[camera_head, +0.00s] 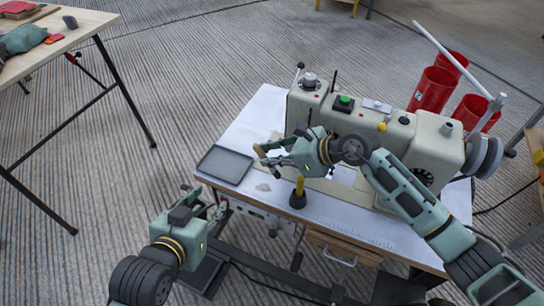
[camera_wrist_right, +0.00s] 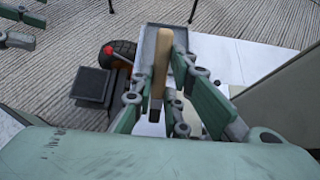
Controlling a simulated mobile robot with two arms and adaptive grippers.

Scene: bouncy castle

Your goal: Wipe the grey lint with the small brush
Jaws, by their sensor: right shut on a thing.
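My right gripper (camera_head: 268,156) is shut on the small brush (camera_head: 258,151), above the white tabletop in front of the sewing machine. In the right wrist view the brush's tan wooden handle (camera_wrist_right: 161,62) stands between the two fingers (camera_wrist_right: 157,100), with a dark part at its lower end. The bristles are not clearly seen. The grey lint (camera_head: 263,187) is a small pale clump on the tabletop, below the gripper and apart from it. My left gripper (camera_head: 213,207) is empty and open, off the table's front left edge.
A grey tray (camera_head: 225,165) lies at the table's left end. A yellow-handled tool with a black base (camera_head: 298,196) stands close to the lint's right. The cream sewing machine (camera_head: 385,140) fills the table's back. Red bins (camera_head: 432,90) stand behind it. Another table (camera_head: 70,30) is at far left.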

